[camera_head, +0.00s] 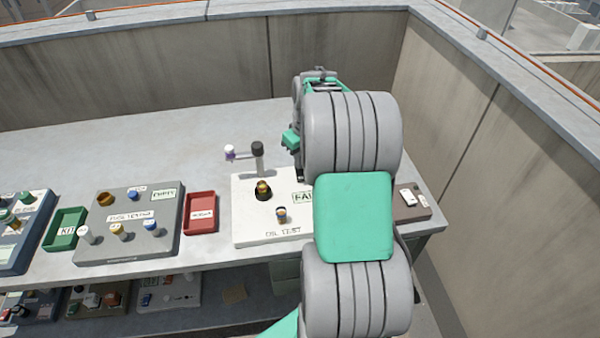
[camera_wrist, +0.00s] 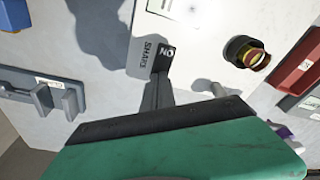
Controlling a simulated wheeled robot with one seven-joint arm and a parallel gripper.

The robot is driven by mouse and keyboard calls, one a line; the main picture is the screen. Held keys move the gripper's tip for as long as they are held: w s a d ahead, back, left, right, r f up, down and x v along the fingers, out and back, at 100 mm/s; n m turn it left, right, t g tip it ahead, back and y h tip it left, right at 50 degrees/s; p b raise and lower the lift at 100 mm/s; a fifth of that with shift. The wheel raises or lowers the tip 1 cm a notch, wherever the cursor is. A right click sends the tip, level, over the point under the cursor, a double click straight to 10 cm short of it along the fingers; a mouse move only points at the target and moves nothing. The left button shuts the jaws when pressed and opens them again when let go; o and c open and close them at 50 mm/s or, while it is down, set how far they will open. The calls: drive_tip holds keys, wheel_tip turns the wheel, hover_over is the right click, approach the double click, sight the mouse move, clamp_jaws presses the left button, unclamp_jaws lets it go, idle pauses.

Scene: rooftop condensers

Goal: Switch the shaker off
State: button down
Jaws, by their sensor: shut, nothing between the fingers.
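The shaker switch (camera_wrist: 163,59) is a small black piece marked "ON" beside the printed word "SHAKE" on the white panel (camera_wrist: 110,25), in the wrist view. My gripper (camera_wrist: 160,82) is shut and empty. Its narrow dark fingers reach to the lower edge of the switch; I cannot tell whether they touch it. The fingers and their shadow partly cover the area around the switch. In the head view the white board (camera_head: 245,231) shows, but my arm hides its right part and the switch.
A black holder with an amber vial (camera_wrist: 245,52) stands on the panel, right of the switch. A red tray (camera_head: 200,213) lies left of the board, and a dark-topped stand (camera_head: 258,151) rises at its back. A brown box (camera_head: 418,211) sits at the right. The table's back left is clear.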

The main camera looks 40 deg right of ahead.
drive_tip(key=shift+f, duration=0.35)
drive_tip(key=shift+r+p, duration=2.2)
drive_tip(key=shift+r, duration=1.45)
drive_tip(key=shift+f, duration=0.1)
